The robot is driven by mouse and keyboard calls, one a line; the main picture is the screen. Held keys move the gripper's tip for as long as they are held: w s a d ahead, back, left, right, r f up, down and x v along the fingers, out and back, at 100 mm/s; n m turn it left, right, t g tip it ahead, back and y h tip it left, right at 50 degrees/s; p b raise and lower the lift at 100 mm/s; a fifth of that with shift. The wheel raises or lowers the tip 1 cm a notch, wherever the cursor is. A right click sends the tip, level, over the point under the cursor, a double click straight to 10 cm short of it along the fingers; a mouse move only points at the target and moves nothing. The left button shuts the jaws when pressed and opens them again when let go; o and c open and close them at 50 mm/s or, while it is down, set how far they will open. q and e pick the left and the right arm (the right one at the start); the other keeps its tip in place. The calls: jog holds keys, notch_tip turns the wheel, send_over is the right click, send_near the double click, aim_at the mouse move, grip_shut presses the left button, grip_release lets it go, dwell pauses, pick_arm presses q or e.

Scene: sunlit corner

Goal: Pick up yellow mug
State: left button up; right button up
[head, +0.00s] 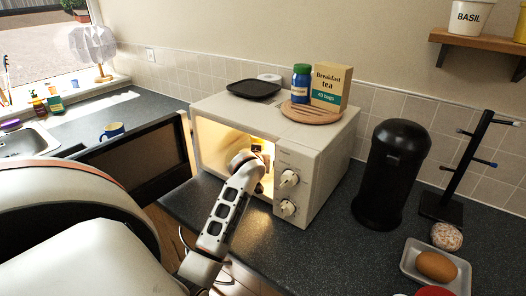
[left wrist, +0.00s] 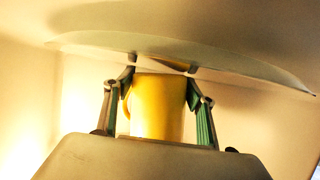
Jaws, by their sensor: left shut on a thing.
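The yellow mug (left wrist: 157,108) is between the two green-padded fingers of my left gripper (left wrist: 160,66), which is shut on it. Its handle shows at the left side, beside one finger. In the head view my left arm reaches through the open front of the lit white microwave (head: 305,170), and the gripper and mug are mostly hidden inside. A pale glass plate (left wrist: 230,72) spans the left wrist view, close to the fingertips; I cannot tell whether the mug touches it. My right gripper is out of view.
The microwave door (head: 135,160) stands open on the left. A wooden board (head: 312,113) with a tea box and jar, and a black tray (head: 253,89), are on top. A black bin (head: 390,170) and mug tree (head: 468,165) stand to the right.

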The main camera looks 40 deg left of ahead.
aim_at(264, 143)
pick_arm(q)
jog(key=shift+r, duration=0.2)
jog(key=shift+r, duration=1.7)
jog(key=s+d, duration=0.2)
jog(key=s, duration=1.5)
jog(key=shift+s, duration=0.4)
jog(key=shift+f, duration=0.1)
jog(key=shift+s, duration=0.15)
dwell(1.4)
